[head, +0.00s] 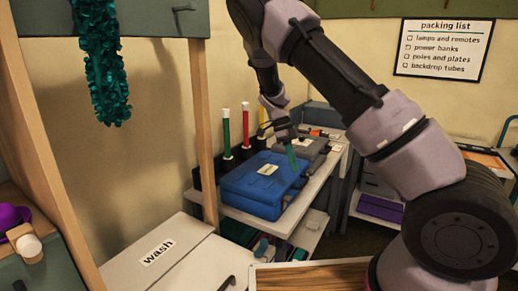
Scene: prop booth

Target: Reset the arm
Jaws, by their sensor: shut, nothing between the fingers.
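My gripper (291,156) is at the end of my arm, pointing down just above the right part of a blue case (250,190). Its fingers look close together with nothing held. Whether the tips touch the case lid cannot be told from this view. My arm reaches in from the right side of the picture.
The blue case lies closed on a shelf unit, with a grey case (301,146) behind it. Coloured tubes, one green (226,131) and one red (245,125), stand behind. A wooden post (204,133) and a white "wash" lid (160,253) are at the left.

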